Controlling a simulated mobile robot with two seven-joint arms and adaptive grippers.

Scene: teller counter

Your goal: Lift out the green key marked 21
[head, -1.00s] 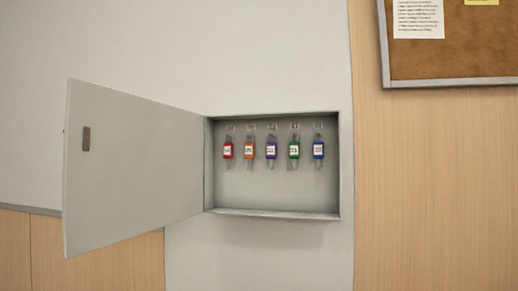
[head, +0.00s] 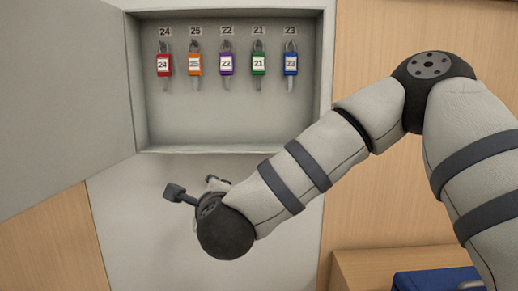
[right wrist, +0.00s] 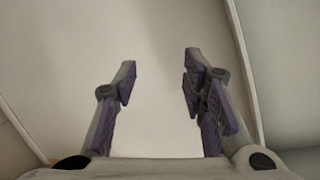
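The green key marked 21 (head: 259,65) hangs in the open wall cabinet (head: 230,150), under the number label 21 and between the purple key 22 (head: 226,64) and the blue key 23 (head: 291,65). My right arm comes in from the right, and its gripper (head: 190,190) is below the cabinet, apart from the keys and partly hidden behind my wrist. In the right wrist view the right gripper (right wrist: 158,85) has its fingers spread, with nothing between them. My left gripper is not in view.
A red key 24 (head: 164,65) and an orange key 25 (head: 195,65) hang further left. The cabinet door (head: 60,90) stands open on the left. A blue object (head: 437,280) lies on a wooden surface (head: 385,265) at the lower right.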

